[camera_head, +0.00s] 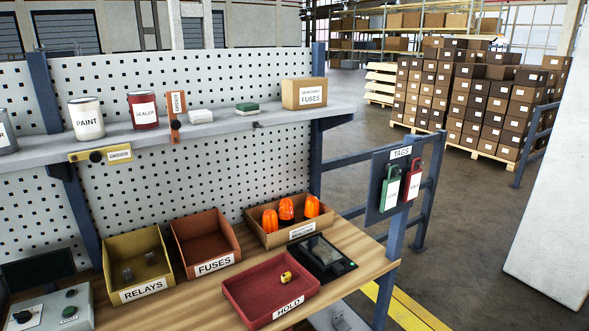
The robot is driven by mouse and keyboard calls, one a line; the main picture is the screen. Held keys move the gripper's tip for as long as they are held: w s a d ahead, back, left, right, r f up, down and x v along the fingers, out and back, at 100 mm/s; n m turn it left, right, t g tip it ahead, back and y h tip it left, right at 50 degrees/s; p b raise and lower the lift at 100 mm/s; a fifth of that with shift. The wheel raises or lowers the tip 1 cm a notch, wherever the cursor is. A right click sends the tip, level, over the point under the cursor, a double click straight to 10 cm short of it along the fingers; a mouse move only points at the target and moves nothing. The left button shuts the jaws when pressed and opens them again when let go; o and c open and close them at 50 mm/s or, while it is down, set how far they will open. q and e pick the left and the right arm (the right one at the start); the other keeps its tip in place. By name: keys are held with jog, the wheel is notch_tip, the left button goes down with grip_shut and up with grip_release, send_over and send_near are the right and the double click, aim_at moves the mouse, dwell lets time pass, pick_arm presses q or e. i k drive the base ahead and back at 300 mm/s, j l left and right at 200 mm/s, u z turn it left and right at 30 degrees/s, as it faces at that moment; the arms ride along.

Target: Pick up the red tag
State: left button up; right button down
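The red tag (412,181) hangs on the dark tag board (378,196) at the right end of the bench, under a label reading TAGS. It has a white label on its face. A green tag (390,189) of the same kind hangs just to its left. The board is fixed to the blue railing. Neither of my grippers shows in the head view.
The wooden bench (378,262) carries a yellow RELAYS bin (117,262), a FUSES bin (205,226), a red HOLD tray (240,312), a box of orange beacons (262,239) and a black device (318,256). A shelf above holds cans and boxes. A white slanted panel (555,190) stands at right, with open floor between.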

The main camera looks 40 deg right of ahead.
aim_at(414, 179)
jog(key=z, duration=2.1)
jog(key=i+l+u, duration=0.1)
jog(key=u, duration=0.2)
